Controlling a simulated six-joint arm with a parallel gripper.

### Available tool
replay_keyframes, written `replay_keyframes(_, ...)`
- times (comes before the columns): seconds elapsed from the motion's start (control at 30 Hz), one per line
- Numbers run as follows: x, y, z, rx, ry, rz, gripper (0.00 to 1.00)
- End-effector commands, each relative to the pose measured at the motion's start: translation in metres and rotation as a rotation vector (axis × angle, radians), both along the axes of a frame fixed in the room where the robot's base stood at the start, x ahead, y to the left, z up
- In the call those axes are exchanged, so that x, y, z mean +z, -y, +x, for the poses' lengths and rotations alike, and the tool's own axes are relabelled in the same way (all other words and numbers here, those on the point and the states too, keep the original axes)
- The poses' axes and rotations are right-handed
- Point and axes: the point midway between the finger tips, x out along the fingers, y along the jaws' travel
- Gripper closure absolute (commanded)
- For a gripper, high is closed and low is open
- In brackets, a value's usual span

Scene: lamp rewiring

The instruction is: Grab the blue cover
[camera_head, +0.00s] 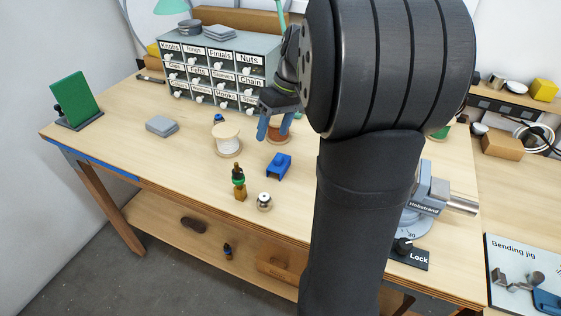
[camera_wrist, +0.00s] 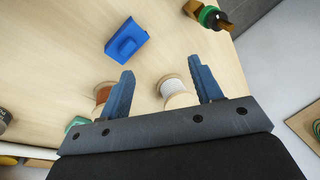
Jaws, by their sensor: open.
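The blue cover (camera_head: 279,166) lies on the workbench, a small block-like piece with a raised part, in front of the spools. In the wrist view the blue cover (camera_wrist: 127,41) sits beyond the fingertips, toward the upper left, with bare wood around it. My gripper (camera_head: 274,130) is above the bench behind the cover, near the spools. In the wrist view its two blue fingers (camera_wrist: 160,80) are apart with nothing held between them. The gripper does not touch the cover. Part of the gripper is hidden by my arm in the head view.
A white spool (camera_head: 227,139) and a copper-coloured spool (camera_head: 278,133) stand close to the gripper. A brown, green and black piece (camera_head: 239,182) and a small metal part (camera_head: 264,201) stand in front of the cover. A labelled drawer cabinet (camera_head: 216,70) is behind.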

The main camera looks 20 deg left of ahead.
Motion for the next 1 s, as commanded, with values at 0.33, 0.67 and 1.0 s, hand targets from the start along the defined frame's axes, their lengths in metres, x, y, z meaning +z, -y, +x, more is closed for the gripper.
replay_keyframes(0.33,-0.056,0.013,-0.028,-1.116,-0.676,0.261,0.41)
replay_keyframes(0.67,-0.083,0.061,-0.012,-2.071,-1.457,0.397,0.41)
replay_keyframes(1.0,-0.096,0.083,-0.005,-2.334,-1.76,0.434,0.41)
